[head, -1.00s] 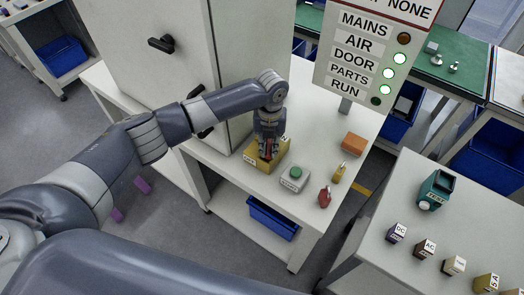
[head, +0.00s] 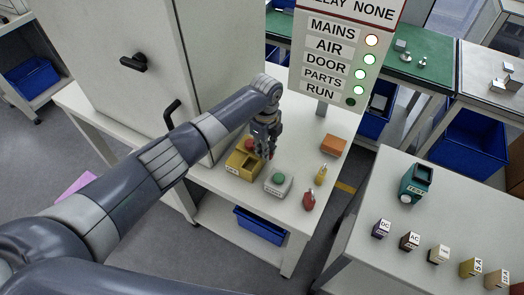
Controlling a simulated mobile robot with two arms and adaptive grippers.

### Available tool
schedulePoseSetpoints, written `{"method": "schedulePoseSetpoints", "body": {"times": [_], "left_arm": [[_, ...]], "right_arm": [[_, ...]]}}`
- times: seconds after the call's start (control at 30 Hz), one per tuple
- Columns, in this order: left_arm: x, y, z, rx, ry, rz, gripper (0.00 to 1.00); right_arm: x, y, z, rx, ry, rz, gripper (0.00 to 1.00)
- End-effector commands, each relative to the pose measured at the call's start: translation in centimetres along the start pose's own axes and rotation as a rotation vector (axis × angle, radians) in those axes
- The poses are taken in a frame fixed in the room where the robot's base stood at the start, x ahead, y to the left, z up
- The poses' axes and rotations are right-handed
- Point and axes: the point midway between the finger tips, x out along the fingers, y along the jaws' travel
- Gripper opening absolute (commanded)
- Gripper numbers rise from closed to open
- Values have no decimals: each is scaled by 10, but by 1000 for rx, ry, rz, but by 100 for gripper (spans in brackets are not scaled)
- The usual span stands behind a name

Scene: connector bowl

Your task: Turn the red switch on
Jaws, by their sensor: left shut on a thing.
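The yellow switch box (head: 240,172) stands on the white bench below the grey cabinet. A round red part shows at its back. My left gripper (head: 270,154) points down at the right side of the box. It is shut on a small red piece, which looks like the lever of the red switch (head: 271,157); the fingers hide most of it. My right gripper is not in view.
A grey box with a green button (head: 279,181) stands close to the right of the yellow box. A red object (head: 309,200), a small yellow item (head: 321,174) and an orange block (head: 333,146) are further right. The cabinet (head: 115,95) stands close behind my arm.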

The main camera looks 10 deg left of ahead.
Motion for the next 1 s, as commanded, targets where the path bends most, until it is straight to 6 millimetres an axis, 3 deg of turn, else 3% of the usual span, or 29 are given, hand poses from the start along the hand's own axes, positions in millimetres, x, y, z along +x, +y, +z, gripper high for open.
{"method": "schedulePoseSetpoints", "body": {"times": [0.33, 0.9, 0.93, 1.0], "left_arm": [[-1, -10, 2, -144, -3, -4, 0], [-2, -12, 3, -173, -5, -6, 0], [-2, -12, 3, -173, -5, -6, 22], [-2, -12, 3, -173, -5, -6, 35]], "right_arm": [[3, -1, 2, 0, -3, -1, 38], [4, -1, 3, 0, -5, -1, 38], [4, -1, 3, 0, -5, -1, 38], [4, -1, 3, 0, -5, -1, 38]]}}
